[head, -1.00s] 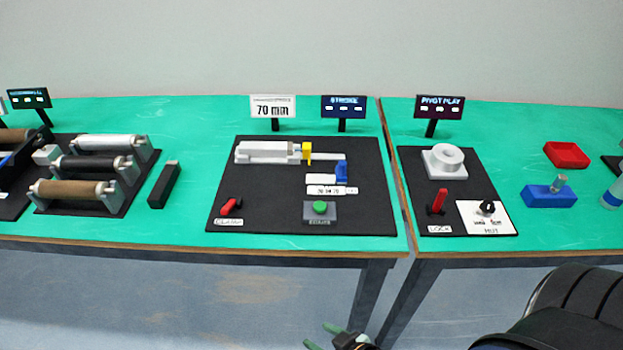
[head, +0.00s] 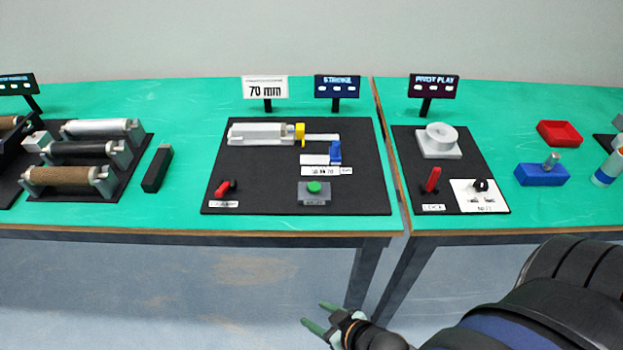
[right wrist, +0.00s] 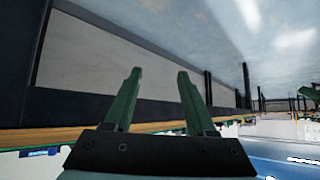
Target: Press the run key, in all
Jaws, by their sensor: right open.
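A green round button on a grey box (head: 314,193) sits at the front of the black stroke board (head: 255,190), with a small label too blurred to read. A red lever (head: 223,188) lies at the board's front left. Behind the button are a white cylinder (head: 262,133) with a yellow part, a blue block (head: 335,153) and a white scale. My right gripper (head: 318,318) is open and empty, below and in front of the table edge, apart from the button. Its two green fingers also show spread in the right wrist view (right wrist: 158,95). My left gripper is not in view.
A "70 mm" sign (head: 265,87) and a "STROKE" display (head: 337,87) stand behind the board. The pivot play board (head: 405,160) is to the right, across a table seam. Rollers (head: 70,175) and a black block (head: 157,168) are left.

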